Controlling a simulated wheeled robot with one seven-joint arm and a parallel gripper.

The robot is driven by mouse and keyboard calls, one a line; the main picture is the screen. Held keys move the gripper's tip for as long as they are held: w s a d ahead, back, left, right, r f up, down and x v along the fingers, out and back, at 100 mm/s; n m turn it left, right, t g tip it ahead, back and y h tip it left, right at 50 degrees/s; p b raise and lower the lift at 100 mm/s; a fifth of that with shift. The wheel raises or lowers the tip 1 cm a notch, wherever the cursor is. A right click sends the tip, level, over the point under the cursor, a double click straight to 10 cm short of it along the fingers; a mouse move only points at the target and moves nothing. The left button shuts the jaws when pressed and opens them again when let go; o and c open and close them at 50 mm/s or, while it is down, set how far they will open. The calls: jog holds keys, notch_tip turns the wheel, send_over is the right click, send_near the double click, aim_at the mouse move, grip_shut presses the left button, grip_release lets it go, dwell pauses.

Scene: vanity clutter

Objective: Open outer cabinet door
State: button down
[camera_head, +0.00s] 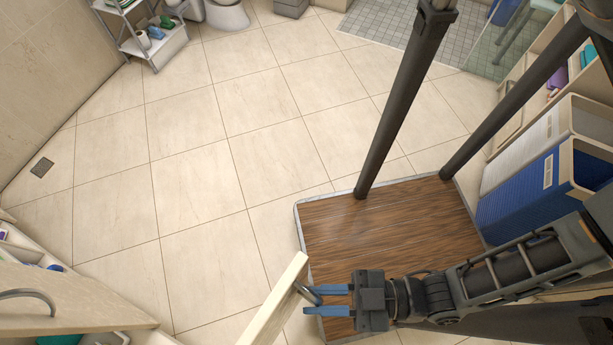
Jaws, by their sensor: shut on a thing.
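A pale wooden cabinet door (272,308) juts in from the bottom edge, seen almost edge-on. A grey bar handle (307,293) is on its right side. My gripper (318,299) comes from the right, and its two blue fingers are shut on this handle. The fingers hide part of the handle. The door's hinge side and lower part are out of the picture.
At lower left, a pale panel (75,303) with a curved grey handle stands by compartments of small items. A brown wooden mat (390,227) lies under my arm. Blue and white bins (530,200) stand at right. Tiled floor (190,180) is clear in the middle.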

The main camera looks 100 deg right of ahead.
aim_at(312, 297)
jog(key=shift+w+a, duration=0.3)
jog(key=c, duration=1.1)
grip_release()
jog(key=shift+s+d, duration=0.1)
jog(key=shift+r, duration=0.1)
jog(key=r, duration=0.4)
jog(key=shift+s+d+r, duration=0.1)
jog(key=shift+d+r, duration=0.2)
jog(key=shift+d, duration=0.1)
jog(key=d+r, duration=0.2)
jog(key=d, duration=0.1)
jog(key=s+d+r, duration=0.1)
jog(key=d+r, duration=0.1)
jog(key=d, duration=0.2)
jog(key=d+r, duration=0.2)
jog(key=d, duration=0.1)
jog(key=shift+s+d+r, duration=0.1)
jog(key=shift+s+d, duration=0.25)
jog(key=shift+s, duration=0.05)
